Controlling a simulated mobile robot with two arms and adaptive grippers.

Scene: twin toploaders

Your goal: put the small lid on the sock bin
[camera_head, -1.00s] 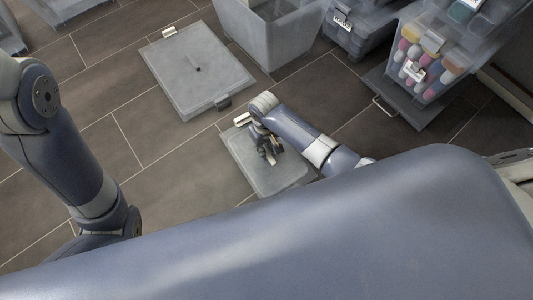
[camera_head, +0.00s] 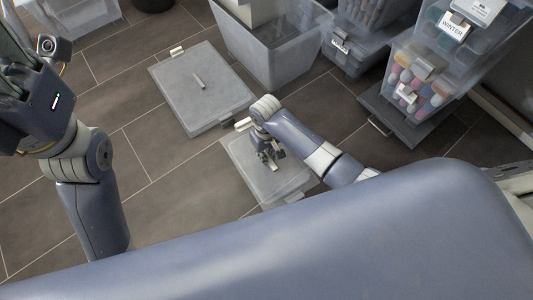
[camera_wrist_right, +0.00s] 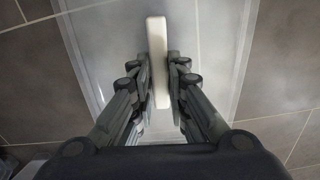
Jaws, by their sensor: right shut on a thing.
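The small lid (camera_head: 287,185) is a translucent grey plate with a pale bar handle, low in front of me. My right gripper (camera_head: 268,158) is shut on that handle. The right wrist view shows the handle (camera_wrist_right: 157,60) between the two fingers (camera_wrist_right: 158,85), with the lid (camera_wrist_right: 210,40) beneath. I cannot tell how far the lid is above the floor.
A larger grey lid (camera_head: 215,105) lies on the tiled floor, left of centre. A large open clear bin (camera_head: 275,60) stands beyond it. Another labelled bin (camera_head: 355,55) stands to its right. Bare floor (camera_head: 165,205) lies left of the small lid.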

